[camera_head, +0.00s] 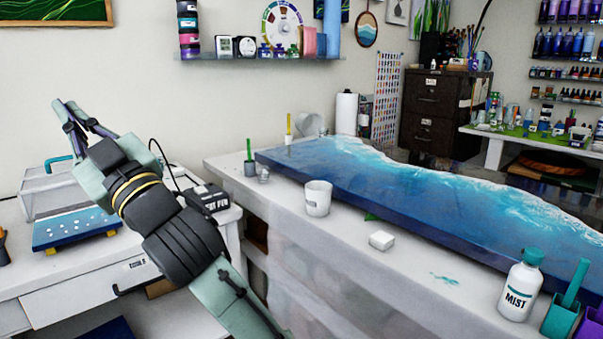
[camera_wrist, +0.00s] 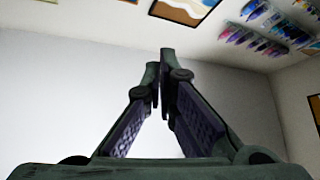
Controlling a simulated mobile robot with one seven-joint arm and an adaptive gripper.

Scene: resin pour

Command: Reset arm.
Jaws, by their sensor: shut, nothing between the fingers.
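My gripper (camera_head: 68,112) is raised at the left in the head view, above the left bench and pointing up and to the left. In the wrist view my gripper (camera_wrist: 162,75) has its fingertips together with nothing between them. Behind the fingers, that view shows a plain pale wall and, at the top, framed pictures and shelved bottles. My gripper touches none of the objects on the benches.
The left bench (camera_head: 100,265) holds a clear box (camera_head: 45,188), a blue perforated board (camera_head: 75,230) and a black device (camera_head: 207,198).

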